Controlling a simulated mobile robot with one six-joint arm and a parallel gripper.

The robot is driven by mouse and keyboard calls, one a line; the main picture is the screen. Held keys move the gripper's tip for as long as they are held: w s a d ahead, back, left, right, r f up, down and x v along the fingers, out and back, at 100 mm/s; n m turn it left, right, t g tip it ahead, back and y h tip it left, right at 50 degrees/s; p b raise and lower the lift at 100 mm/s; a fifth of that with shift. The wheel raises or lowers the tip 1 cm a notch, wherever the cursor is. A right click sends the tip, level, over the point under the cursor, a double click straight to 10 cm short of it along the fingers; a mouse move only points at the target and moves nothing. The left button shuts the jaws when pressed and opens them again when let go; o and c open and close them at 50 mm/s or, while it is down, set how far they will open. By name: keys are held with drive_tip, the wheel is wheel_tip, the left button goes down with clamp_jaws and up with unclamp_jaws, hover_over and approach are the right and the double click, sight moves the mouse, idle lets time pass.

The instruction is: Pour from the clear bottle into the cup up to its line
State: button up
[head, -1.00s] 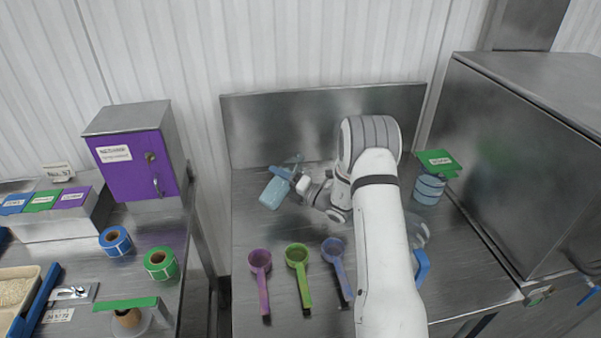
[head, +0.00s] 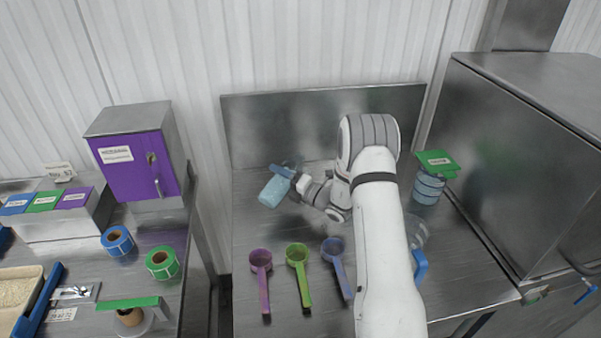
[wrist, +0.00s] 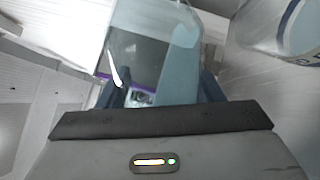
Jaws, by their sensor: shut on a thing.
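My gripper (wrist: 162,90) is shut on the clear bottle (wrist: 182,45), with one dark finger on each side. In the wrist view the bottle holds pale blue liquid gathered along the picture's right side, so it looks tilted. A second clear vessel, apparently the cup (wrist: 298,28), shows at the upper right, cut by the frame, with a dark blue band and pale blue inside. In the head view my gripper (head: 287,172) is at the left back of the table over a pale blue shape; I cannot separate bottle from cup there. The bottle mouth and any stream are unclear.
Purple (head: 261,262), green (head: 298,255) and blue (head: 333,250) scoops lie along the front. Blue containers (head: 427,190) stand near a green sign (head: 437,163) at right. A clear jug with a blue handle (head: 420,268) is partly behind my arm. A steel panel (head: 285,125) closes the back.

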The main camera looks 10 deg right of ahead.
drive_tip(key=shift+s+a+r+m+p, duration=0.15)
drive_tip(key=shift+m+p, duration=0.2)
drive_tip(key=shift+m, duration=0.25)
drive_tip(key=shift+r+m+p, duration=0.1)
drive_tip(key=shift+m+p, duration=0.2)
drive_tip(key=shift+m, duration=0.3)
idle(1.9)
